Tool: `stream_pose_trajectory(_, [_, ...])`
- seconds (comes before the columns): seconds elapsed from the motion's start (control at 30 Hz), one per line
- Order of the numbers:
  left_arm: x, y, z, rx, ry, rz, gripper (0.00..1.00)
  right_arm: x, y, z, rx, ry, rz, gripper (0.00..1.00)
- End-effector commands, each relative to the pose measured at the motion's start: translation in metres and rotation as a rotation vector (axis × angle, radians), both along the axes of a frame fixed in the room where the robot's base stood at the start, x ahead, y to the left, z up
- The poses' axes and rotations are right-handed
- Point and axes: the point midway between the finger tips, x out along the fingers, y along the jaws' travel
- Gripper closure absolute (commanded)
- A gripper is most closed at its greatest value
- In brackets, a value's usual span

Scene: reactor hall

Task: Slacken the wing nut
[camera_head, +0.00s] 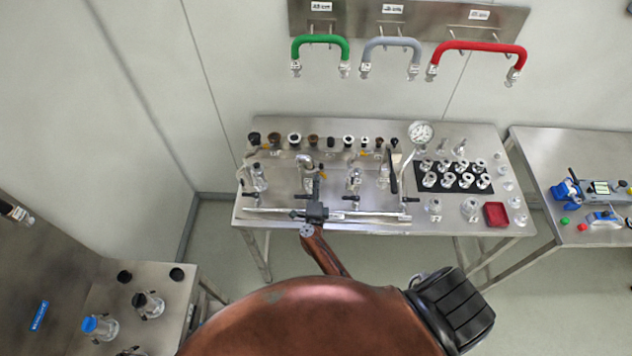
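My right gripper (317,208) shows small and dark at the end of a copper-brown arm, over the front edge of the steel bench. It overlaps the long metal rail (370,215) along the bench front, and I cannot tell whether it touches. Its fingers are too small to tell open from shut. Small dark clamp pieces sit along the rail, one of them (350,198) just right of the gripper. I cannot make out the wing nut; it may be too small or hidden behind the gripper. My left gripper is not in view.
The steel bench (285,225) carries glassware, a row of dark-capped necks, a gauge (421,133), a black tray (421,187) of metal fittings and a red tray (496,215). Green (320,40), grey and red hoses hang above. A second table (560,145) stands right.

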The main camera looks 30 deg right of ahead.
Motion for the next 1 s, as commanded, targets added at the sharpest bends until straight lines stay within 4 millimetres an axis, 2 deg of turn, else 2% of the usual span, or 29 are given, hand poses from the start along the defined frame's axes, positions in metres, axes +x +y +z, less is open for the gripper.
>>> stream_pose_trajectory(0.03, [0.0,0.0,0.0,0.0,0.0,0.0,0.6,0.0,0.002,-0.001,0.003,0.002,0.004,1.0])
stream_pose_trajectory(0.1, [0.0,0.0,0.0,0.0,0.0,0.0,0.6,0.0,0.002,-0.001,0.003,0.002,0.004,0.92])
stream_pose_trajectory(0.3, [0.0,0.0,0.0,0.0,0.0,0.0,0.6,0.0,0.001,-0.001,0.003,0.001,0.001,0.78])
stream_pose_trajectory(0.67, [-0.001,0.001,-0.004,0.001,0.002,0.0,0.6,0.0,0.0,0.0,0.022,-0.014,0.0,0.77])
stream_pose_trajectory(0.77, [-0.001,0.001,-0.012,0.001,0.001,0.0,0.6,0.0,-0.001,-0.001,0.077,-0.05,0.0,0.77])
stream_pose_trajectory(1.0, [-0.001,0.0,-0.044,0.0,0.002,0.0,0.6,-0.001,-0.001,0.002,0.322,-0.201,0.001,0.77])
